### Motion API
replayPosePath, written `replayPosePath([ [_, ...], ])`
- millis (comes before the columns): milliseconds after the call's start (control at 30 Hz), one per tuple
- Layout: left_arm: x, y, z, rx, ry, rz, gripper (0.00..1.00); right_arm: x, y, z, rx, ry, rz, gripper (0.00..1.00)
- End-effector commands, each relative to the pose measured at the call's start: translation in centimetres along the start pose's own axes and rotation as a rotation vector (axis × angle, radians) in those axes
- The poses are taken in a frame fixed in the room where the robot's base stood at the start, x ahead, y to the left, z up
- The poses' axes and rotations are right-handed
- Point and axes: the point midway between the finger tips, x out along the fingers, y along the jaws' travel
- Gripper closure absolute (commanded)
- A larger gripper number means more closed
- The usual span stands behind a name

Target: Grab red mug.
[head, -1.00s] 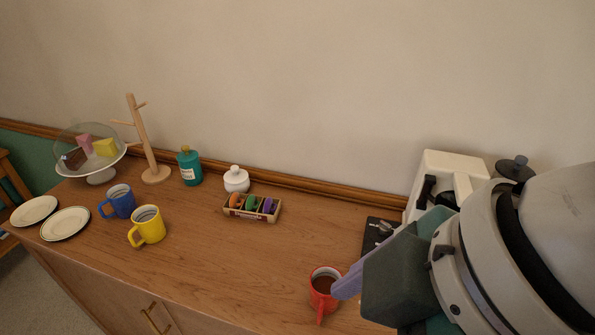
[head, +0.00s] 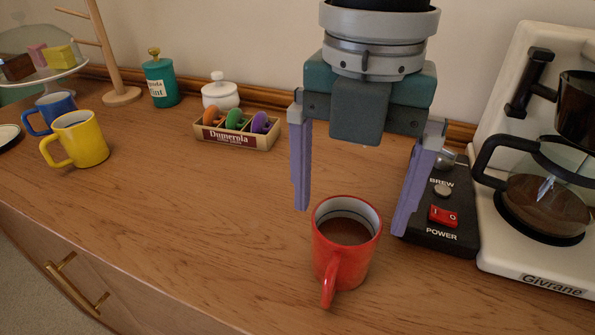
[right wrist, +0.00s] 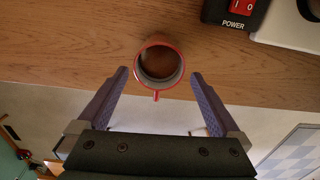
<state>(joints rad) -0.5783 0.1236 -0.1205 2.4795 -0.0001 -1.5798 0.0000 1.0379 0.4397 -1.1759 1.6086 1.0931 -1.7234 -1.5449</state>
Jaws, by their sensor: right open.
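The red mug (head: 342,244) stands upright on the wooden counter and holds brown liquid. Its handle points toward the front edge. My right gripper (head: 352,215) is open, with its two purple fingers pointing down, one on each side of the mug and a little behind it in the head view. In the right wrist view the mug (right wrist: 160,65) shows from above, centred just beyond and between the open fingertips (right wrist: 160,75). Nothing is between the fingers' pads. My left gripper is not in view.
A coffee maker (head: 555,262) with a glass pot and a black switch panel (head: 440,222) stands close to the right finger. A yellow mug (head: 82,140), a blue mug (head: 52,104) and a pod box (head: 237,136) stand further left. The counter left of the red mug is clear.

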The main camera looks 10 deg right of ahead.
Motion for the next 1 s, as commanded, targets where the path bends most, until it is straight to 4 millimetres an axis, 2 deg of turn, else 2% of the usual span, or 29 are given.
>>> replayPosePath([
  [100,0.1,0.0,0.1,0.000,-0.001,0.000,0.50,1.7,0.0,-0.1,0.001,0.002,0.000,0.00],
  [267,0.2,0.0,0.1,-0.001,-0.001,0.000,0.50,3.1,0.1,-0.1,0.001,0.003,0.001,0.00],
  [500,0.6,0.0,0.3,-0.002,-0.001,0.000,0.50,6.8,0.1,-0.1,0.003,0.001,0.001,0.00],
  [600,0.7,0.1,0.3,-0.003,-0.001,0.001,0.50,7.4,0.1,-0.1,0.001,0.000,0.002,0.00],
  [800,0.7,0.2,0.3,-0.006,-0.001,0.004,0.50,7.5,0.1,-0.1,0.001,0.000,0.003,0.00],
  [867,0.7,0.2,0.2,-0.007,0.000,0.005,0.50,7.5,0.1,-0.1,0.001,0.000,0.003,0.05],
  [1000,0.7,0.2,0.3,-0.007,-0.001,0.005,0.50,7.5,0.1,-0.1,0.001,0.000,0.003,0.20],
])
